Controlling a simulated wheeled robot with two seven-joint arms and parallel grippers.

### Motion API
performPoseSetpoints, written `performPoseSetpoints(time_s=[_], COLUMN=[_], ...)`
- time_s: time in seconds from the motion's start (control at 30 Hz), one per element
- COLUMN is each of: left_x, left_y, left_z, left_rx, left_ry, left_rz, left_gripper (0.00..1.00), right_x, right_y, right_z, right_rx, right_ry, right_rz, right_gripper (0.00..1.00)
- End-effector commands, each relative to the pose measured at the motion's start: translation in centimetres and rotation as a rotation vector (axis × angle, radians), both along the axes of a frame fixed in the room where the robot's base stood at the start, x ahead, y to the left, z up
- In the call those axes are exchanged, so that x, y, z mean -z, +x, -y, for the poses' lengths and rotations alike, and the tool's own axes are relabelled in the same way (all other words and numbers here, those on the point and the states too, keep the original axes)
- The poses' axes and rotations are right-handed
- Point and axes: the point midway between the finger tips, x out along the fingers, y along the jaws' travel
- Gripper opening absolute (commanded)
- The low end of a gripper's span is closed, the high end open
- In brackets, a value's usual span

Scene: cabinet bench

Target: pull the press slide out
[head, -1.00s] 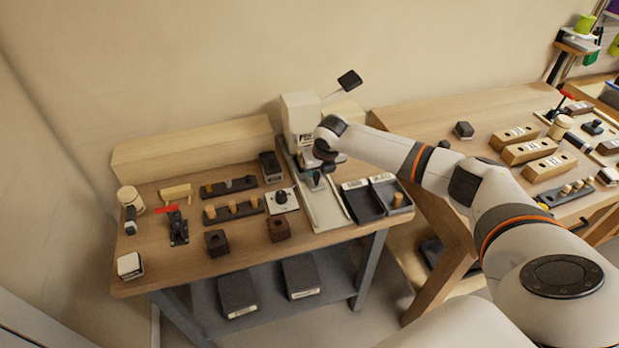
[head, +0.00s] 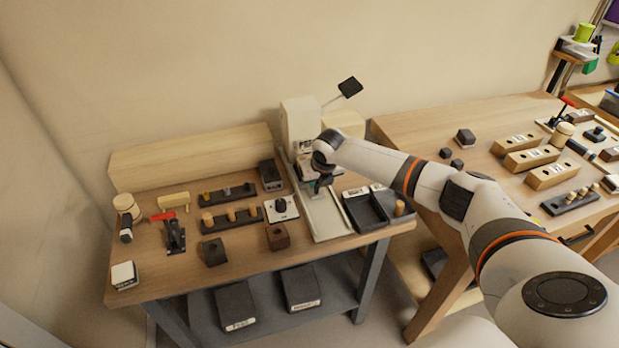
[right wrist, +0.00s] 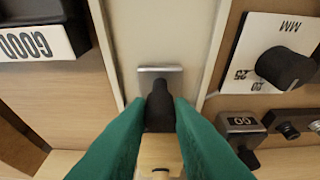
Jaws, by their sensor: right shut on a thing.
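The press (head: 299,122) stands at the back of the left bench, with a lever and black pad angled up to its right. Its pale slide track (head: 328,218) runs from under the press toward the bench's front edge. My right gripper (head: 320,184) is low over the track, just in front of the press. In the right wrist view its green fingers (right wrist: 160,118) are shut on the black slide handle (right wrist: 159,100), beside a small metal plate (right wrist: 160,69) on the pale track. My forearm and wrist hide part of the press front. My left gripper is not in view.
Black trays (head: 366,209) sit right of the track; one is labelled GOOD in the wrist view (right wrist: 35,42). A dial block (head: 281,208) and a dark brown block (head: 277,236) sit to its left. The front of the track is clear.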

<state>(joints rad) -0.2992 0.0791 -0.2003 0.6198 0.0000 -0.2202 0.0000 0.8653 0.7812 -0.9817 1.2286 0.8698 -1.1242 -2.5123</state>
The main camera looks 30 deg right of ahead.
Motion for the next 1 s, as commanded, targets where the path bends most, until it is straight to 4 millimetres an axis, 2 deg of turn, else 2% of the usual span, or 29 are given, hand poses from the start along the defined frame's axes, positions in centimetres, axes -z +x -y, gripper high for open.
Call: performPoseSetpoints(time_s=[0.27,0.7,1.0], left_x=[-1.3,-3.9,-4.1], left_y=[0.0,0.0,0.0], left_z=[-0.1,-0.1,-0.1], left_rx=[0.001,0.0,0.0], left_ry=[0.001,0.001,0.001], left_rz=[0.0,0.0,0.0], left_gripper=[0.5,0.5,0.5], right_x=[-0.2,-0.1,0.2], right_y=[-0.8,-3.1,-3.5], right_z=[-0.2,-0.7,-0.9], right_rx=[-0.001,-0.001,-0.001], right_ry=[0.008,0.035,0.041], right_rz=[-0.038,-0.152,-0.175], right_gripper=[0.07,0.07,0.07])
